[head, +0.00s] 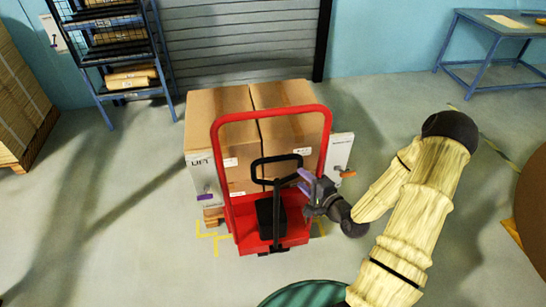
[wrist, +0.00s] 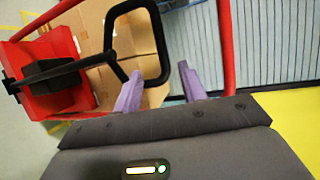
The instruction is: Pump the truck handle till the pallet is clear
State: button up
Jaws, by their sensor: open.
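The red truck (head: 217,165) stands upright in front of a loaded pallet. Its black loop handle (head: 277,158) tops a black shaft (head: 276,220) rising from the red base. In the wrist view the loop handle (wrist: 110,40) is just beyond my fingertips. My gripper (head: 306,183), with purple fingers, is at the loop's lower right in the head view; in the wrist view it (wrist: 159,72) is open and empty. I cannot tell whether it touches the handle. A corner of the wooden pallet (head: 212,215) shows at the left; its clearance from the floor is hidden.
Large brown cartons (head: 220,105) load the pallet. White panels flank them, one with an orange lever (head: 348,173). A blue shelf rack (head: 110,60) and grey shutter (head: 240,40) stand behind, a blue table (head: 500,25) back right. Floor at the left is clear.

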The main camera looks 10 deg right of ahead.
aim_at(278, 161)
jog(key=p+x, duration=0.1)
jog(key=x, duration=0.4)
jog(key=p+x, duration=0.1)
jog(key=x, duration=0.5)
jog(key=p+x, duration=0.1)
jog(key=x, duration=0.4)
jog(key=shift+w+a+p, duration=0.15)
jog(key=shift+a+p, duration=0.2)
jog(key=shift+a, duration=0.05)
grip_shut()
jog(key=shift+a, duration=0.1)
jog(key=shift+f, duration=0.1)
